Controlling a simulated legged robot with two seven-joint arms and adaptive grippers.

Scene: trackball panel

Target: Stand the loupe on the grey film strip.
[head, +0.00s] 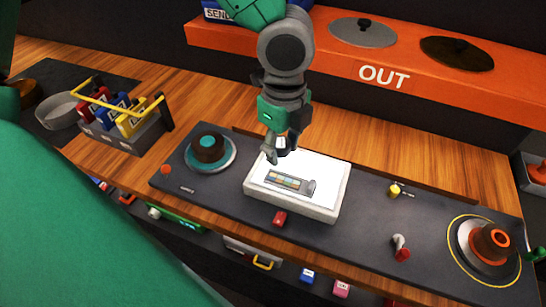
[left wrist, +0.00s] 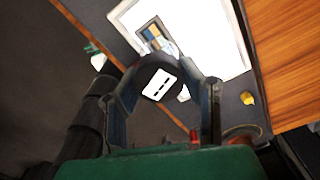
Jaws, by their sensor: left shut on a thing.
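My left gripper (head: 281,152) is shut on the loupe (head: 281,143), a small dark piece mostly hidden by the fingers in the head view. In the left wrist view the loupe (left wrist: 158,84) shows a dark round top with a white label between the two fingers. The film strip (head: 289,183), grey-edged with coloured frames, lies on the white light box (head: 330,172). The loupe is over the back left part of the box, behind the strip; I cannot tell whether it touches. The strip also shows in the left wrist view (left wrist: 154,36), beyond the loupe.
A trackball (head: 208,148) is left of the box, an orange-topped one (head: 492,242) far right. A red button (head: 280,218), yellow knob (head: 395,190) and red-tipped lever (head: 401,250) surround the box. A green and dark piece, perhaps my right gripper (head: 535,254), shows at the right edge.

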